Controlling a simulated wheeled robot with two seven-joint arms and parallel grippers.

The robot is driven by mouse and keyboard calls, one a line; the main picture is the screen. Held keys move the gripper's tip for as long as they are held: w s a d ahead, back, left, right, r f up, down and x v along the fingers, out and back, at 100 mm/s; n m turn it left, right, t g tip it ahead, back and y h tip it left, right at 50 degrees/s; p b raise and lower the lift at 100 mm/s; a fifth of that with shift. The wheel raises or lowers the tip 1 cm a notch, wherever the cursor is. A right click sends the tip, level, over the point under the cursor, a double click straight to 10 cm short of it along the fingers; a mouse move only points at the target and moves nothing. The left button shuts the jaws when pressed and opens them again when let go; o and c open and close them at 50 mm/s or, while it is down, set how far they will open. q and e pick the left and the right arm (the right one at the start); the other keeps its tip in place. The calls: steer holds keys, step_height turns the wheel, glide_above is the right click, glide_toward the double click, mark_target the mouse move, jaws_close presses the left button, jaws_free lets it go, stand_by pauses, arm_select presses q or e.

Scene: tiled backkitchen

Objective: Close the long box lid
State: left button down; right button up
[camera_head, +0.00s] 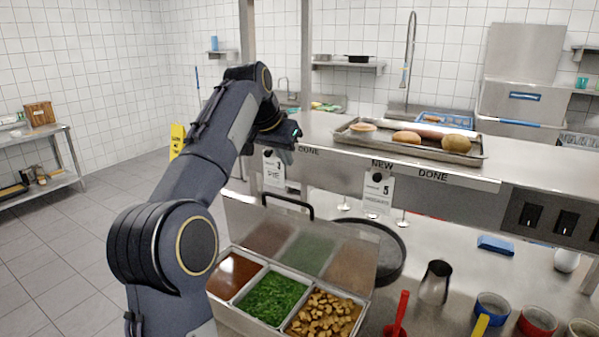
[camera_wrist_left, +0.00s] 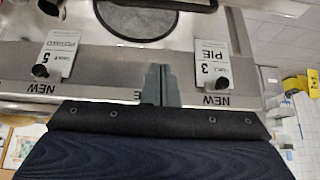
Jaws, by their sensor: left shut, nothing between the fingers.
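The long steel box (camera_head: 232,316) stands at the bottom centre of the head view, its compartments holding brown sauce, chopped greens and brown chunks. Its steel lid (camera_head: 345,238) is open, standing up at the back of the box and mirroring the food. A black handle (camera_head: 288,204) is on the lid's upper part. My left gripper (camera_head: 293,131) is above and behind the lid, by the shelf edge, apart from the handle. In the left wrist view its fingers (camera_wrist_left: 158,70) are together and empty, over the label strip. My right gripper is not in view.
A steel shelf (camera_head: 520,172) with a tray of buns (camera_head: 350,139) runs behind the box. Hanging tags (camera_head: 378,190) line its edge. A round black pan (camera_head: 393,262) lies behind the lid. A metal jug (camera_head: 436,282) and a red handle (camera_head: 399,312) stand to the right.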

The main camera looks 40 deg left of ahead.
arm_select(q)
glide_above(289, 211)
steer(key=w, duration=0.4)
step_height(289, 211, down, 8)
steer(key=s, duration=0.2)
steer(key=s+f, duration=0.1)
steer(key=shift+s+a, duration=0.1)
steer(key=shift+s, duration=0.3)
steer(key=shift+f, duration=0.1)
steer(key=shift+s, duration=0.1)
